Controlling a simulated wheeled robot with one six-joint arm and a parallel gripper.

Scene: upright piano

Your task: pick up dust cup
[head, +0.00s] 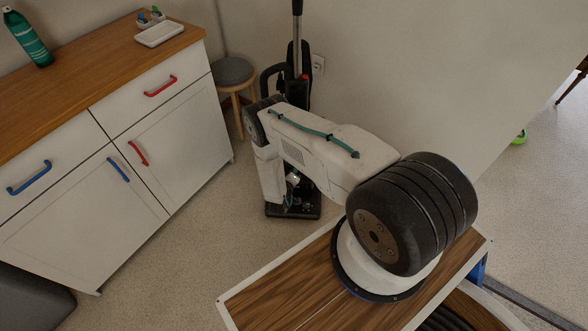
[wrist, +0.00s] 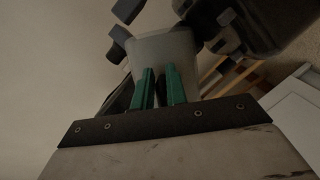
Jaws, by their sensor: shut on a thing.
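The dust cup (wrist: 163,48) is a pale grey, translucent cup in the wrist view, just past my fingertips. My gripper (wrist: 160,72) has two teal fingers close together at the cup's near side, and it is shut on the cup. The part of the cup between the fingers is partly hidden. Dark parts of the upright vacuum cleaner (wrist: 272,18) stand close to the cup on both sides. In the head view the vacuum cleaner (head: 297,62) stands by the wall, and my arm hides much of it. I cannot make out the cup clearly there.
A wooden stool (head: 233,73) with a grey seat stands left of the vacuum. A white cabinet (head: 120,135) with a wooden top fills the left side; a green bottle (head: 28,40) and a white tray (head: 159,33) stand on it. The floor (head: 190,245) before it is clear.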

